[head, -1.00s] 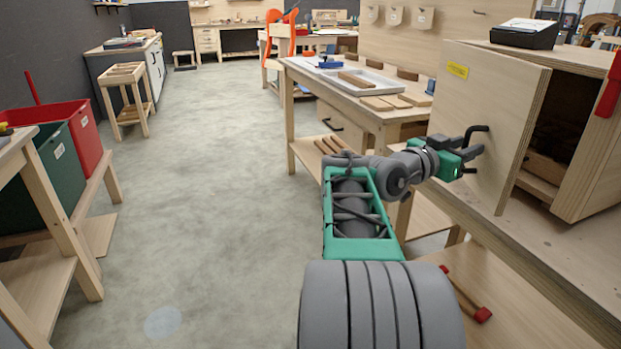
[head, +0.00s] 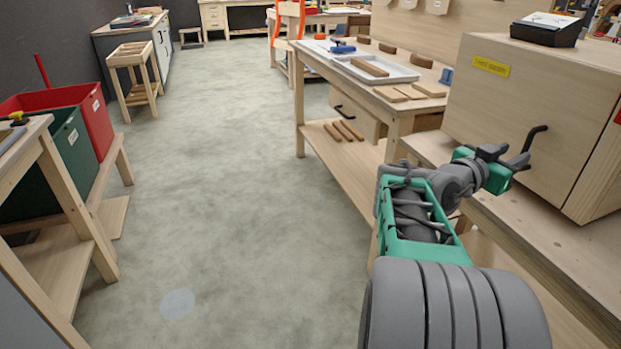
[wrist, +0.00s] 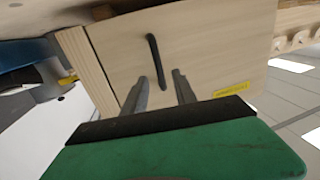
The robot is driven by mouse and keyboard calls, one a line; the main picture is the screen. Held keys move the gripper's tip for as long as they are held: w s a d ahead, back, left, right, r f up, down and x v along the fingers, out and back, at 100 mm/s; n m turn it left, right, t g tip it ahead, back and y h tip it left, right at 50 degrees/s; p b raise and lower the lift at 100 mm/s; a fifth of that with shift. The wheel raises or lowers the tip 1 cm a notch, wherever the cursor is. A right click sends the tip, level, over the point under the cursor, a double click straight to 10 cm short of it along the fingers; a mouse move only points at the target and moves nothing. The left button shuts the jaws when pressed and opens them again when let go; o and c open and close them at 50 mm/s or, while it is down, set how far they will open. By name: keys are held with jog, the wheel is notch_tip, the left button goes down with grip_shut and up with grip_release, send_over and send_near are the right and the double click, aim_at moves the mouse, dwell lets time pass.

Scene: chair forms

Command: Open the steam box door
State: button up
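The steam box (head: 545,65) is a pale plywood box on the bench at right. Its door (head: 495,115) carries a yellow label and appears shut against the box, with no dark interior showing. The black bar handle (head: 535,136) is on the door; it also shows in the wrist view (wrist: 153,55). My gripper (head: 514,156) is in front of the door by the handle. In the wrist view its two fingers (wrist: 160,76) are apart, and the handle's lower end appears between them. I cannot tell whether they touch it.
A black device (head: 545,30) stands on top of the box. Red and green bins (head: 75,130) stand at far left. The floor between is clear.

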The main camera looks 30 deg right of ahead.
jog(key=w+a+f+n+t+y+p, duration=0.1)
jog(key=w+a+n+t+y+p, duration=0.25)
jog(key=w+a+p, duration=0.45)
jog(key=w+a+n+t+y+p, duration=0.25)
jog(key=w+a+y+p, duration=0.2)
jog(key=a, duration=0.65)
jog(key=a+r+n+g+y+p, duration=0.1)
jog(key=a+n+y+p, duration=0.7)
jog(key=a, duration=1.5)
jog(key=shift+s+p, duration=0.45)
jog(key=shift+p, duration=0.25)
